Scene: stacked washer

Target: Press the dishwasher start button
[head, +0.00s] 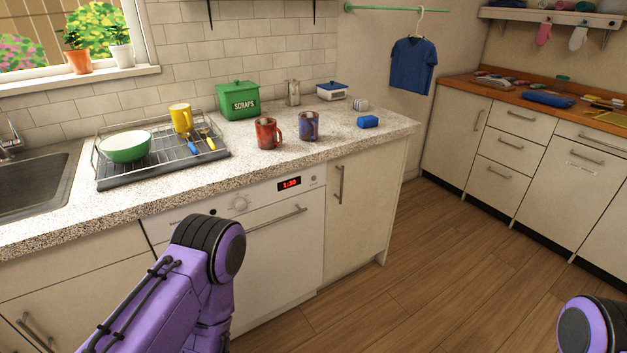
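The dishwasher (272,268) is a white front built in under the speckled counter, with its door closed. Its control panel (262,199) holds a round knob (240,204) and a red lit display (289,185) that reads like 1:30. A small round button-like spot (313,180) is to the right of the display. I cannot tell for sure which part is the start button. My purple left arm covers the panel's lower left and part of the door. Neither gripper shows; only arm links are visible at the lower left and lower right.
The counter (330,160) holds a drying rack (160,172) with a green bowl (125,147), a green scraps box (239,101), two mugs (267,133) and a blue sponge (368,122). The dishwasher handle (278,218) sticks out below the panel. The wooden floor (450,270) is clear.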

